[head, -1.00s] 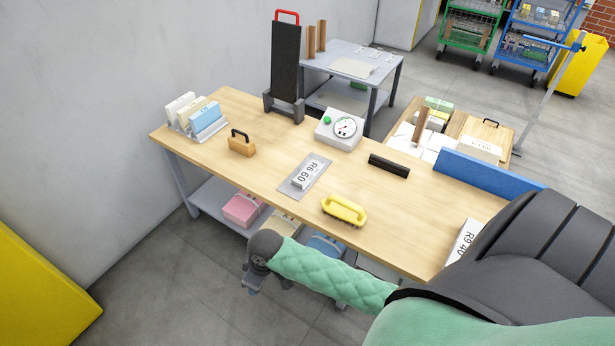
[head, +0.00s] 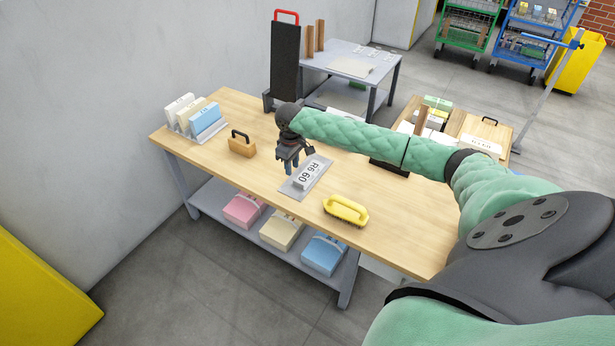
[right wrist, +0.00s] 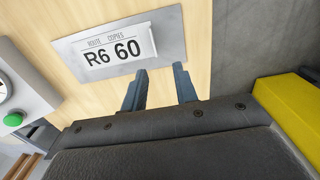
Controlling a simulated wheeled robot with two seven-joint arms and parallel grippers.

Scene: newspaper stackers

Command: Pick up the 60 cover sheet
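A white sheet marked R6 60 (head: 308,173) lies on a grey metal plate (head: 292,188) on the wooden table. The right wrist view shows the sheet (right wrist: 119,52) and the plate (right wrist: 172,30) beyond the fingertips. My right gripper (head: 289,169) is above the table, at the left side of the plate in the head view. It also shows in the wrist view (right wrist: 160,74), with its fingers apart and nothing between them. My left gripper is not in view.
A yellow-handled tool (head: 346,209) lies near the table's (head: 240,182) front edge, and a wooden block with a handle (head: 242,144) stands to the left. A rack of cards (head: 206,127) stands at the far left. A dial scale with a green button (right wrist: 14,118) shows in the wrist view.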

